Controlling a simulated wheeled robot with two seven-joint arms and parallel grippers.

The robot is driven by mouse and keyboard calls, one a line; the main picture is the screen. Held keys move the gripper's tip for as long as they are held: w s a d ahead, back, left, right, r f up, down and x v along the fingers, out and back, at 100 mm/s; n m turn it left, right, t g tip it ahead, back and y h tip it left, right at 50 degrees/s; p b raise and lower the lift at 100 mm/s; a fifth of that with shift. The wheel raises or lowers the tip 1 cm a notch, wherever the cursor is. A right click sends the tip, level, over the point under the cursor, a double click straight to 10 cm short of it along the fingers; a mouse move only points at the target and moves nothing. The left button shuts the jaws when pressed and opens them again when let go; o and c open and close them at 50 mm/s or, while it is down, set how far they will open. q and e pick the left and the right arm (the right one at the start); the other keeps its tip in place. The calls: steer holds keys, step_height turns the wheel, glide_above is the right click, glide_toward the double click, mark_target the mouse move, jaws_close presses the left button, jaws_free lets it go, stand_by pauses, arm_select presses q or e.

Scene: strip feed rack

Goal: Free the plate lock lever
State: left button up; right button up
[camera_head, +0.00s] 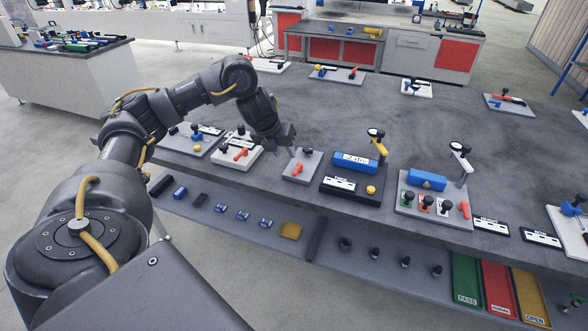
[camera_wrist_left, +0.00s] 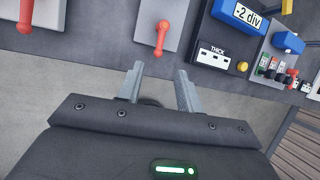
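A red lever (camera_head: 298,168) stands on a small grey plate (camera_head: 309,159) near the front edge of the dark table. It also shows in the left wrist view (camera_wrist_left: 161,38), ahead of the fingertips. Another red lever (camera_head: 240,154) sits on a white plate (camera_head: 229,162) to its left. No label shows which lever is the plate lock lever. My left gripper (camera_head: 290,146) is beside the small grey plate, above the table. In the left wrist view its two fingers (camera_wrist_left: 157,86) are apart with nothing between them. My right gripper is out of view.
Right of the grey plate is a black base (camera_head: 332,194) with a blue "-2 div" block (camera_head: 356,162) and yellow knob. Farther right is a grey panel (camera_head: 408,211) with several knobs. A lower shelf (camera_head: 330,261) holds small parts and coloured trays. The table's middle is mostly clear.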

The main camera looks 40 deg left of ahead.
mark_target(296, 171)
arm_select(q)
steer(key=x, duration=1.1)
steer(key=shift+b, duration=0.3)
steer(key=shift+r, duration=0.1)
jaws_close()
steer(key=shift+d, duration=0.1)
